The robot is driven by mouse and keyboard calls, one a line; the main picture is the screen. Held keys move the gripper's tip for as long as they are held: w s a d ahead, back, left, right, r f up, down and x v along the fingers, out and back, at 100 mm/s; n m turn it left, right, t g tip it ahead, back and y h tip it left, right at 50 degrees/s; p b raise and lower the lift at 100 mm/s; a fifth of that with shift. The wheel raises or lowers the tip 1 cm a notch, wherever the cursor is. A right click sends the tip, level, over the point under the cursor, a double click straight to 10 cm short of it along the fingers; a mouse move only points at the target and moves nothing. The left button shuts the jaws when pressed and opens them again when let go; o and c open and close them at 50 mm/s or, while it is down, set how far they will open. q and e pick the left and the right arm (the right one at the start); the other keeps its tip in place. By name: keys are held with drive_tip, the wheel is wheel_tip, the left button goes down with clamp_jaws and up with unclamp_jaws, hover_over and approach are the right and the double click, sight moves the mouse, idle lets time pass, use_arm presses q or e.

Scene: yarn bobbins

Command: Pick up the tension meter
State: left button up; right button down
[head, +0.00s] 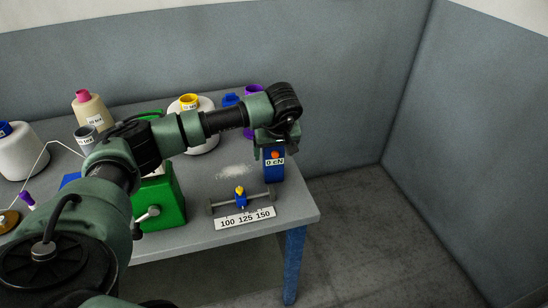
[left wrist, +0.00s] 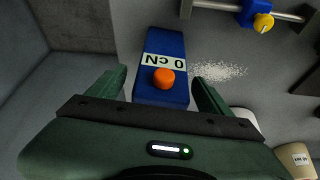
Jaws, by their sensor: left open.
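The tension meter is a blue block with a white "0 cN" label and an orange knob. In the head view the tension meter (head: 274,171) is near the right end of the table, just below my left gripper (head: 272,146). In the left wrist view the tension meter (left wrist: 165,52) lies between the two green fingers of my left gripper (left wrist: 160,85). The fingers are open, one on each side of its near end, and I cannot tell whether they touch it. My right gripper does not show in either view.
A small rod stand with a yellow knob (head: 240,191) and a "100 125 150" scale (head: 245,218) sit left of the meter. A green box (head: 172,205) and several yarn bobbins stand farther left. White powder (head: 237,171) lies on the table (head: 300,207). The right edge is close.

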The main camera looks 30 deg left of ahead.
use_arm(q)
drive_tip(key=x, duration=0.3)
drive_tip(key=shift+a+f, duration=0.1)
drive_tip(key=shift+f, duration=0.15)
drive_tip(key=shift+s, duration=0.1)
drive_tip(key=c, duration=1.6)
drive_tip(key=shift+r, duration=0.1)
drive_tip(key=shift+c, duration=0.5)
drive_tip(key=shift+r, duration=0.1)
